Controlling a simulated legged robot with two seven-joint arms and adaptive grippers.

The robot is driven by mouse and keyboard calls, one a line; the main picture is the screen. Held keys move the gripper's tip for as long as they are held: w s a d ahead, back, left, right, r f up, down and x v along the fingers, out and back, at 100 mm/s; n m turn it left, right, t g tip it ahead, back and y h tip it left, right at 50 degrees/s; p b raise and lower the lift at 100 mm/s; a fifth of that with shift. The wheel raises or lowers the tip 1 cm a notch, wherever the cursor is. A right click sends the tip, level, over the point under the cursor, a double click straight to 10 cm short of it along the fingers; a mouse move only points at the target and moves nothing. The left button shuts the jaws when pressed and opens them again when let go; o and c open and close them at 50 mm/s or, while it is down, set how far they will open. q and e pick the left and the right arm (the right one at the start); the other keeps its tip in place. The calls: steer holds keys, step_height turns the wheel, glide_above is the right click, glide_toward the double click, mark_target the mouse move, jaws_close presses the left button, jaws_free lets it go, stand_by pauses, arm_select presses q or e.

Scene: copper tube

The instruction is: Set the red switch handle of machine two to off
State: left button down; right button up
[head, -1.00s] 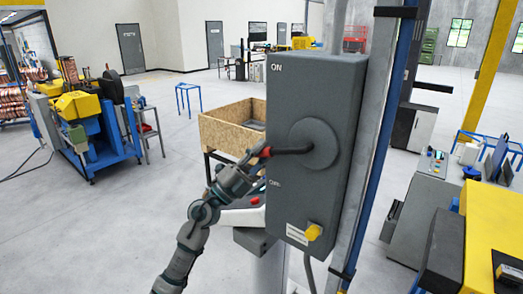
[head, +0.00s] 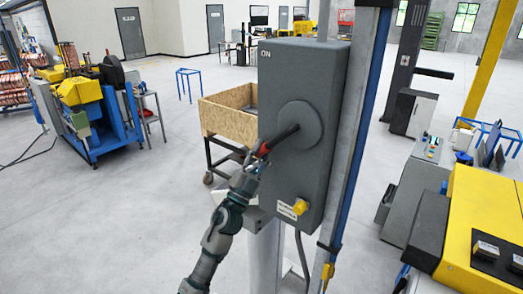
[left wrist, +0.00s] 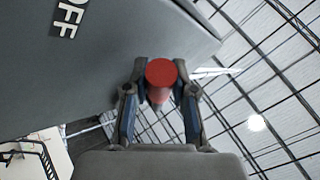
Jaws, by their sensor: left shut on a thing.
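The grey switch box (head: 335,90) stands upright on a post, with ON at its top left. Its handle, a black lever with a red grip (head: 272,146), slants from the round hub (head: 303,122) down to the left. My left gripper (head: 257,163) is at the red grip's outer end, shut on it. In the left wrist view the round red grip end (left wrist: 160,72) sits between the two fingers (left wrist: 160,95). The OFF lettering (left wrist: 70,16) shows on the box there; in the head view my gripper hides it. My right gripper is not in view.
A yellow knob (head: 300,206) sits low on the box face. A wooden crate on a cart (head: 228,122) stands behind, to the left. A blue and yellow machine (head: 95,115) is at far left, a yellow machine (head: 480,225) at right. Open floor lies at left.

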arm_select(q)
steer(key=shift+f, duration=0.1)
steer(key=c, duration=0.9)
jaws_free()
steer(key=shift+w+d, duration=0.1)
steer(key=shift+d, duration=0.1)
steer(key=v, duration=1.2)
steer(key=shift+w+f, duration=0.1)
steer(key=shift+w, duration=0.05)
